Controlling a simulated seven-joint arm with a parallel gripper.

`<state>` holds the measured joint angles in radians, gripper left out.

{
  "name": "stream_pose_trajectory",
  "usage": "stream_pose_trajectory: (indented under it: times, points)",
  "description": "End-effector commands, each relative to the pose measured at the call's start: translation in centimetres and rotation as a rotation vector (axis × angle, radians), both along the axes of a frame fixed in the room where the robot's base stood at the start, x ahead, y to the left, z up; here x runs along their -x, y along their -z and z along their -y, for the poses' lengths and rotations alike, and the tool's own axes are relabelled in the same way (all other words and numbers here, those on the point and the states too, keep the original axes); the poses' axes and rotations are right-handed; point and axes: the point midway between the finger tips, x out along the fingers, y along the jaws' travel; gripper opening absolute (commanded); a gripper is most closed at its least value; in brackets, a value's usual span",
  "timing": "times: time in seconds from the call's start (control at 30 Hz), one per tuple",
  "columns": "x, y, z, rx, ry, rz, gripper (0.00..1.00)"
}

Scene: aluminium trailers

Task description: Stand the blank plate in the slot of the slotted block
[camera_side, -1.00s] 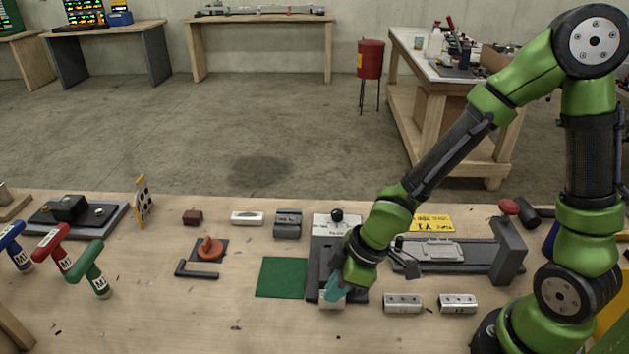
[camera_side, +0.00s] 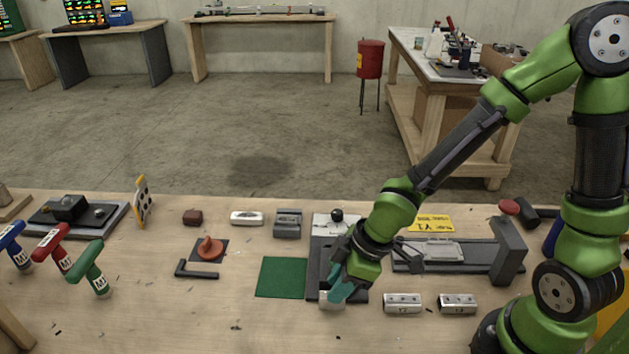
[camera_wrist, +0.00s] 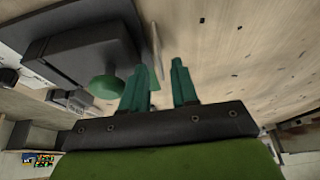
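My gripper (camera_side: 335,295) is low at the front edge of a dark fixture with a black knob (camera_side: 337,215). Its teal fingers stand apart in the wrist view (camera_wrist: 164,72), with bare wood showing between them. A thin pale strip (camera_wrist: 156,40), perhaps the blank plate seen edge-on, lies just beyond the fingertips. A pale metal piece (camera_side: 328,301) shows below the fingers, partly hidden; I cannot tell if it is plate or block. A grey grooved block (camera_side: 288,223) behind the green mat may be the slotted block; I cannot tell for sure.
A green mat (camera_side: 282,277) lies left of the fixture. Two silver blocks (camera_side: 402,303) (camera_side: 457,303) stand to its right, before a grey vise-like device (camera_side: 508,250). T-handled tools (camera_side: 90,268) stand at the left. The front middle of the table is mostly clear.

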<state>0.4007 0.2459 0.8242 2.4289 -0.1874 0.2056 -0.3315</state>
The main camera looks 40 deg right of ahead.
Motion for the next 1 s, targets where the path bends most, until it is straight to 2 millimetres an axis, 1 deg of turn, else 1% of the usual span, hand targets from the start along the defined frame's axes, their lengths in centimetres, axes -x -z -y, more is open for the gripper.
stream_pose_trajectory:
  times: [0.2,0.4,0.47,0.5,1.0]
  points:
    - [0.3,-1.4,0.6,0.001,0.007,0.003,0.29]
    - [0.6,-2.1,0.7,0.002,0.004,0.0,0.29]
    - [0.7,-2.3,0.8,0.002,0.002,0.0,0.29]
    - [0.7,-2.3,0.8,0.002,0.002,0.0,0.34]
    - [0.8,-2.4,0.7,0.002,-0.001,0.0,0.34]
